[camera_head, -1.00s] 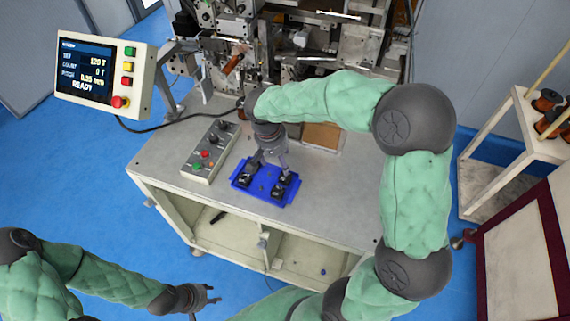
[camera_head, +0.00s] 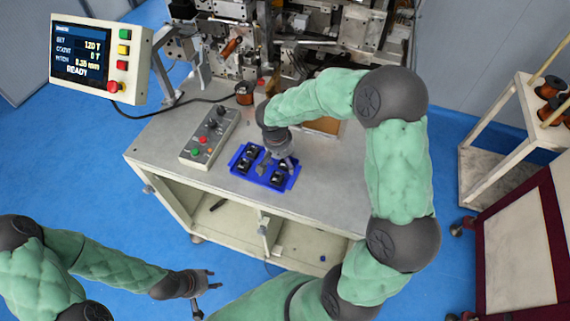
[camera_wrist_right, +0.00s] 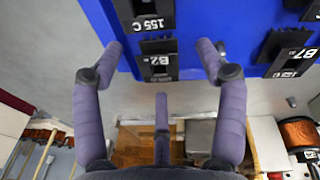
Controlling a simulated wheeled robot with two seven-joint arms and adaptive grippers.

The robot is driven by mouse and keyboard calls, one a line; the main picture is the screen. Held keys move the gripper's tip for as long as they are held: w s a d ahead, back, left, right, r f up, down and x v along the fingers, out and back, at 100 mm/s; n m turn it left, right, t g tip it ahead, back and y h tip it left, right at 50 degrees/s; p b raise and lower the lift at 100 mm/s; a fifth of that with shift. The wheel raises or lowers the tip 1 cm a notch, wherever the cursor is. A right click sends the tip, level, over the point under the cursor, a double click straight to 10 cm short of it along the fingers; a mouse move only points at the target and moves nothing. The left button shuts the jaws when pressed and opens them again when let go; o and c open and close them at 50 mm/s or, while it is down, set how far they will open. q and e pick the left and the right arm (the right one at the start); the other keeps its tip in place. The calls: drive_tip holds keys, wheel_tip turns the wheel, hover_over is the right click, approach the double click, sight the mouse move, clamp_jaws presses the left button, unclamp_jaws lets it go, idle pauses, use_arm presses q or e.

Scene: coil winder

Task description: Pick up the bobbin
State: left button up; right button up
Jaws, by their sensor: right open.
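A blue tray (camera_head: 235,171) lies on the table and holds several black bobbins. One black bobbin (camera_head: 249,152) sits in its left part and another (camera_head: 277,178) at its front right. My right gripper (camera_head: 276,168) is open and empty over the right half of the tray. My left gripper (camera_head: 212,279) is open and empty, low at the left, away from the table.
A control box (camera_head: 209,138) with buttons stands left of the tray. A copper spool (camera_head: 245,93) and the winding machine (camera_head: 235,45) are behind. A display panel (camera_head: 95,60) reads READY. A cart (camera_head: 515,130) with spools is at the right. The table's front right is clear.

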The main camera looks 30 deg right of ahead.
drive_tip(key=shift+d+f, duration=0.1)
drive_tip(key=shift+f, duration=0.25)
drive_tip(key=c, duration=0.8)
drive_tip(key=shift+c, duration=0.2)
drive_tip(key=shift+r, duration=0.5)
wheel_tip(320, 180, up, 2)
drive_tip(key=shift+r, duration=0.15)
drive_tip(key=s+r, duration=0.1)
drive_tip(key=r, duration=0.1)
drive_tip(key=s+a+r+p, duration=0.1)
drive_tip(key=s+r, duration=0.1)
drive_tip(key=s+a+r, duration=0.1)
drive_tip(key=s+r, duration=0.1)
drive_tip(key=shift+a+r, duration=0.15)
drive_tip(key=shift+a, duration=0.05)
drive_tip(key=s+a+r, duration=0.1)
drive_tip(key=s, duration=0.1)
drive_tip(key=s+a+r, duration=0.1)
drive_tip(key=s, duration=0.2)
drive_tip(key=s+a+r, duration=0.1)
drive_tip(key=s, duration=0.1)
drive_tip(key=shift+s+a+r+p, duration=0.2)
drive_tip(key=shift+s+a+p, duration=0.05)
drive_tip(key=shift+s+p, duration=0.15)
drive_tip(key=shift+w+r, duration=0.1)
drive_tip(key=shift+w, duration=0.05)
